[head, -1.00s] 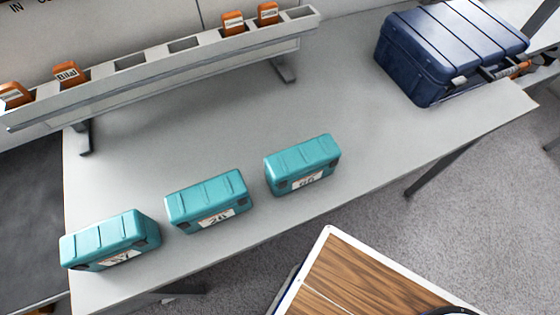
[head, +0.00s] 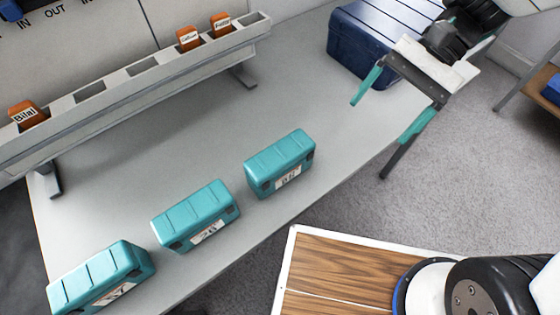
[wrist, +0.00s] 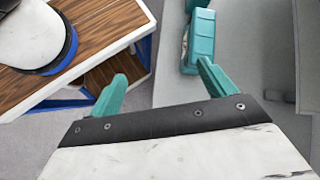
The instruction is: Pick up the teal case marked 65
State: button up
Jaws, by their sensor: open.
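Three teal cases stand in a row on the grey table (head: 130,160). The right case (head: 280,160) has a white label that is too small to read surely; it may be 65. The middle case (head: 196,213) has a label that looks like 20. The left case (head: 100,278) has a label that is hard to read. My gripper (head: 377,123) has teal fingers, spread and empty, up and right of the right case, near the table's right edge. In the wrist view a teal case (wrist: 200,42) shows beyond the fingers, label side to the left.
A dark blue toolbox (head: 350,45) stands at the table's back right, close behind my gripper. A grey slotted rack (head: 140,90) with several orange tags stands along the table's back. Bare tabletop lies between the rack and the cases.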

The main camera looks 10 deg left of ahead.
aim_at(292, 144)
jog(key=a+f+m+g+y, duration=0.1)
jog(key=a+f, duration=0.2)
jog(key=w+a+f+m+g+y, duration=0.1)
jog(key=a+f, duration=0.2)
jog(key=a, duration=0.1)
jog(key=w+a+f+m+g+y, duration=0.1)
jog(key=a+f+m, duration=0.1)
jog(key=a+f, duration=0.1)
jog(key=shift+w+a+f+g, duration=0.2)
jog(key=shift+a+f+g, duration=0.2)
jog(key=shift+f, duration=0.1)
jog(key=x, duration=0.7)
jog(key=shift+s+a+r, duration=0.1)
jog(key=shift+a+r, duration=0.05)
jog(key=shift+a, duration=0.2)
jog(key=c, duration=1.4)
